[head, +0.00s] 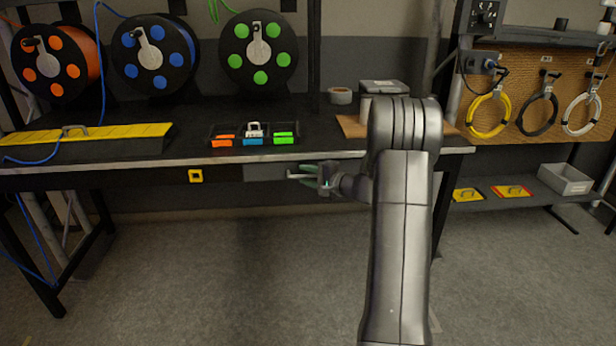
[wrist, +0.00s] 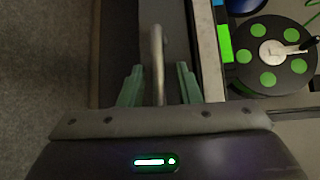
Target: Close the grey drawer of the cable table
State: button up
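The grey drawer (head: 265,172) is under the front edge of the cable table (head: 200,160), right of the yellow tag. How far it stands out is hard to tell. My gripper (head: 303,174) is at the right end of the drawer front, reaching in from the right. In the wrist view, its two green fingers (wrist: 160,85) are apart, with a pale metal bar handle (wrist: 157,50) between them. I see gaps on both sides of the bar. The grey drawer face (wrist: 175,25) shows beyond the fingers.
Orange (head: 58,62), blue (head: 152,55) and green (head: 258,52) cable reels stand at the back. A small tray (head: 255,146) with coloured blocks sits above the drawer. A low shelf (head: 500,200) is at the right. The floor before the table is clear.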

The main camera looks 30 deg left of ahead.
jog(key=p+v, duration=0.1)
jog(key=v, duration=1.2)
jog(key=shift+d, duration=0.35)
jog(key=shift+s+a, duration=0.1)
jog(key=b+x, duration=0.1)
jog(key=x, duration=1.2)
jog(key=shift+a, duration=0.35)
jog(key=shift+s+d, duration=0.2)
jog(key=shift+d, duration=0.1)
